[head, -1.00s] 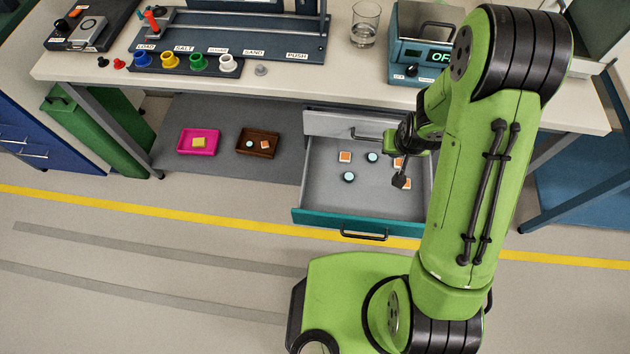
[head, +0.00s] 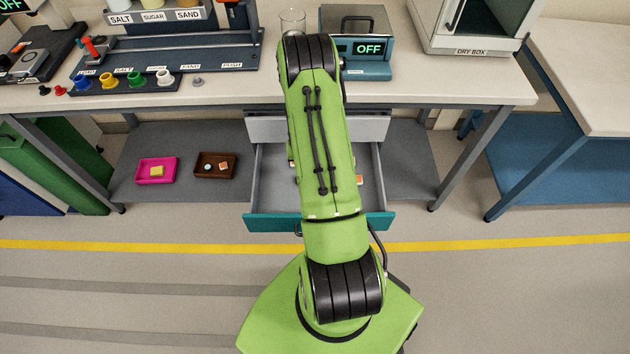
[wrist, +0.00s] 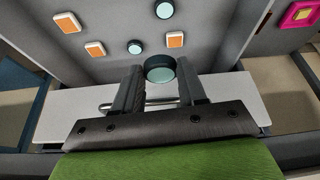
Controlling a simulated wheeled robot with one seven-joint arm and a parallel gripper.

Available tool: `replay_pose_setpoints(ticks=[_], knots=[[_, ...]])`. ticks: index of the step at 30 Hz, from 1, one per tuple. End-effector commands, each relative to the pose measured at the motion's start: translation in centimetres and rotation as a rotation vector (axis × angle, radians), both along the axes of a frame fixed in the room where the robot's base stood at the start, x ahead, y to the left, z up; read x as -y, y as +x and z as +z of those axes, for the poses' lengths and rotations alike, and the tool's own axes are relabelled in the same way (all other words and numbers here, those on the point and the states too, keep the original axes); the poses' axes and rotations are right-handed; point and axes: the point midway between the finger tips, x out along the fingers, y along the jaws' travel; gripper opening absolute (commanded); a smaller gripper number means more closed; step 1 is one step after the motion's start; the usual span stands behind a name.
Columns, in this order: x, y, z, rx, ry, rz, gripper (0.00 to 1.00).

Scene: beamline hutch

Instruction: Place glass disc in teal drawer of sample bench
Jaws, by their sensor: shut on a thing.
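The sample bench's teal drawer (head: 270,223) stands pulled out, its grey inside partly hidden by my arm in the head view. In the wrist view, my gripper (wrist: 160,82) is shut on a round disc (wrist: 160,70) with a pale teal face and dark rim, apparently the glass disc. It is held above the grey drawer floor (wrist: 110,20). Two similar discs (wrist: 165,9) (wrist: 135,47) and several orange-faced square tiles (wrist: 95,48) lie in the drawer. My gripper is hidden behind my arm in the head view.
A pink tray (head: 142,180) and a brown tray (head: 200,173) sit on the lower shelf left of the drawer. A grey panel (head: 370,128) with a handle (wrist: 155,103) is behind the drawer. The bench top (head: 450,90) overhangs it.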

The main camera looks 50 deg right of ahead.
Motion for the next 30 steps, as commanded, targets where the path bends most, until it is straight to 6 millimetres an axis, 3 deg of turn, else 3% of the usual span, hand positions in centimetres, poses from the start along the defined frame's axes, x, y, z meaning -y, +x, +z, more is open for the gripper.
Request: replay_pose_setpoints(ticks=[1,3,6,9,16,25,30], knots=[[2.3,-1.8,-2.0,0.0,0.003,-0.074,0.12],[4.8,-3.8,-3.6,0.002,0.004,-0.156,0.12],[7.0,-6.0,-5.1,0.004,0.003,-0.235,0.12],[8.0,-7.2,-5.9,0.005,0.004,-0.274,0.12],[8.1,-7.4,-10.9,0.004,0.006,-0.282,0.12],[8.1,-7.4,-15.5,0.004,0.005,-0.281,0.12],[8.2,-7.3,-15.8,0.005,0.003,-0.279,0.12]])
